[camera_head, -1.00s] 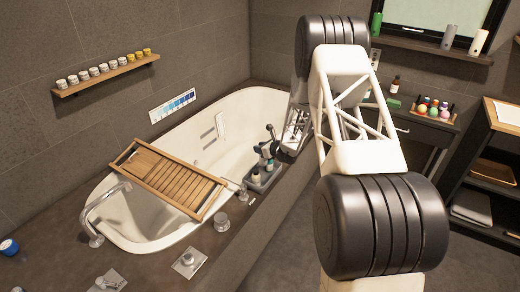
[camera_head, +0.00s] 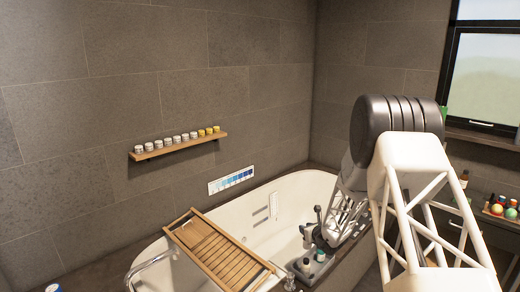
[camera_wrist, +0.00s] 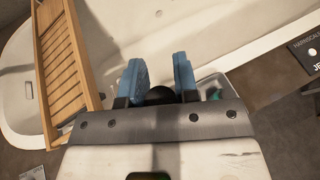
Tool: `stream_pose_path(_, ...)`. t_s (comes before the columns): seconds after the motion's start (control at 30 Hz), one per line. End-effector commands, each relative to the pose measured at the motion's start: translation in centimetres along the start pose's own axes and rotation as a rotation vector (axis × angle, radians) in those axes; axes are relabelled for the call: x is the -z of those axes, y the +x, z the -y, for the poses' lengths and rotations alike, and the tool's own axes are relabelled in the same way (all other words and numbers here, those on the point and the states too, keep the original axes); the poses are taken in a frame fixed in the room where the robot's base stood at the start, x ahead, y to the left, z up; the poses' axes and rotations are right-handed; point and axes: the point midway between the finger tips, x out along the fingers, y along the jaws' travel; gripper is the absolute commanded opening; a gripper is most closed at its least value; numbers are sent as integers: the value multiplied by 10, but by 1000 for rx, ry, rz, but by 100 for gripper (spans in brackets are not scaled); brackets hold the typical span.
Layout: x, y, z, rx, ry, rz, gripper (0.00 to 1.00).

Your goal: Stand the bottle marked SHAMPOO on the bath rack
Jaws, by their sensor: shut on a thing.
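The bath rack (camera_head: 218,248) is a slatted wooden tray lying across the tub; its slats also show at the left in the wrist view (camera_wrist: 62,60). My gripper (camera_head: 311,240) is at the tub's near right rim, over a small grey tray of bottles, to the right of the rack. In the wrist view, its blue fingers (camera_wrist: 159,75) are closed on a dark round-topped thing (camera_wrist: 160,96), which looks like a bottle cap. The held bottle's body and label are hidden, so I cannot read SHAMPOO on it.
The grey tray (camera_head: 313,272) under my gripper holds bottles, one with a green top. The white tub (camera_head: 290,195) surrounds the rack. A wall shelf (camera_head: 180,146) holds several small jars. A chrome tap (camera_head: 150,262) stands left of the rack.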

Motion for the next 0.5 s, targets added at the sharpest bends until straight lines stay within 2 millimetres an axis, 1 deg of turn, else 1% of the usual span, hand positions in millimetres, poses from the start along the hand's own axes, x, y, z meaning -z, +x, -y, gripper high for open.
stream_pose_path(0.03,-6,-4,-7,16,6,0,0)
stream_pose_path(0.2,-16,-14,-21,71,34,-6,0)
stream_pose_path(0.3,-21,-19,-26,93,46,-8,0)
stream_pose_path(0.5,-23,-23,-31,113,57,-13,0)
